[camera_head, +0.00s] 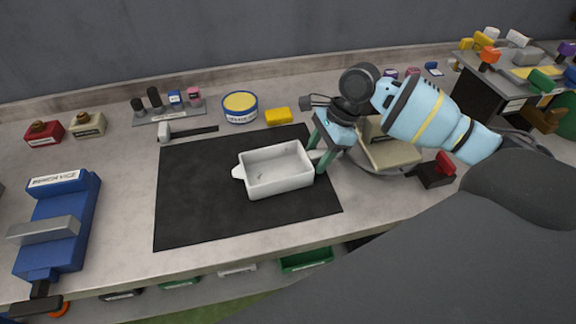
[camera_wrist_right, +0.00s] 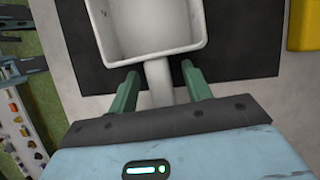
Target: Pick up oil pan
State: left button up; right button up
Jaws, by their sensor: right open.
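The oil pan (camera_head: 277,171) is a white, shallow rectangular pan with a small spout on its left side. It lies on the black mat (camera_head: 190,205). My right gripper (camera_head: 318,158) is at the pan's right end, with its green fingers open. In the right wrist view, the pan (camera_wrist_right: 150,35) is at the top and its handle (camera_wrist_right: 159,82) runs down between the two fingers of my right gripper (camera_wrist_right: 160,88). A gap shows between the handle and each finger. My left gripper is not in view.
A blue vise (camera_head: 62,225) stands at the left. A hammer (camera_head: 185,133), a round blue-and-yellow tin (camera_head: 240,107) and a yellow block (camera_head: 278,116) lie behind the mat. A beige device (camera_head: 390,152) and a red-and-black item (camera_head: 437,170) are right of the gripper. The mat's left part is clear.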

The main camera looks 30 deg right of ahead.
grip_shut()
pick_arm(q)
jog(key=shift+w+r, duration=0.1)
pick_arm(e)
jog(key=shift+r, duration=0.15)
dwell(0.3)
